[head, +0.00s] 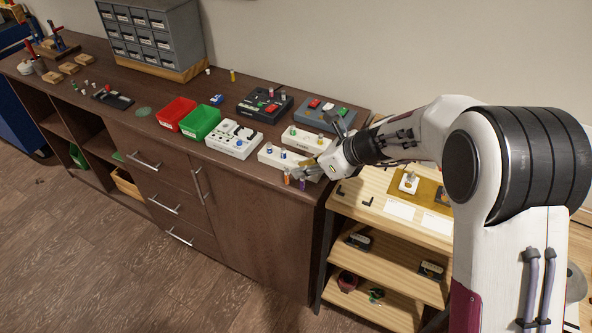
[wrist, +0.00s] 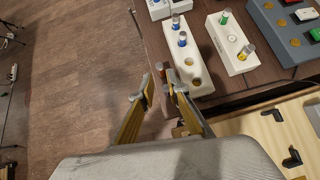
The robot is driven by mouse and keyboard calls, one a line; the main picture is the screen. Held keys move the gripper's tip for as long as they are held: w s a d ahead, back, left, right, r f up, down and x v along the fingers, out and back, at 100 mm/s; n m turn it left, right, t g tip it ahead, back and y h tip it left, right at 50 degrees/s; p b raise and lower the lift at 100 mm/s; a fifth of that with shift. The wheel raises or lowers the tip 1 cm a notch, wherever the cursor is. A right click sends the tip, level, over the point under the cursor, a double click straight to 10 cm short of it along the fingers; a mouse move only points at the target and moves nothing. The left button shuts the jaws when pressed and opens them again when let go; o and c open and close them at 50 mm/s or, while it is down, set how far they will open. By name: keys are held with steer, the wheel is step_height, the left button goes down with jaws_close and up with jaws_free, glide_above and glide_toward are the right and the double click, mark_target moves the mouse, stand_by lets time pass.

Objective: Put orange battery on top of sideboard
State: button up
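The orange battery (head: 287,177) stands near the front right edge of the dark brown sideboard (head: 225,150) in the head view. In the wrist view, the orange battery (wrist: 161,73) appears between my fingertips, with a narrow gap beside it. My gripper (head: 296,172) points down over that corner and partly hides it. It also shows in the wrist view (wrist: 158,80), fingers apart and not visibly pressed on the battery. Whether the battery's base touches the sideboard is hard to see.
A white charger (head: 280,157) with blue-banded batteries lies behind, beside another charger (head: 305,140). Red (head: 176,112) and green bins (head: 200,122) stand left. A light wooden shelf unit (head: 385,205) adjoins at right.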

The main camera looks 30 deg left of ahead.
steer(key=shift+v, duration=2.25)
steer(key=shift+d+r, duration=0.1)
steer(key=s+d+r+n+t+h, duration=0.1)
steer(key=s+d+r+n+h, duration=0.1)
steer(key=s+d+r+n, duration=0.6)
steer(key=s+d+r+n+t+h, duration=0.15)
steer(key=d+r, duration=0.25)
steer(key=d, duration=0.8)
steer(key=s+d+n+t+h, duration=0.2)
steer(key=s+d+n+h, duration=0.3)
steer(key=s+d+n, duration=0.5)
steer(key=s+d+r, duration=0.1)
steer(key=s+d, duration=0.6)
steer(key=d, duration=0.4)
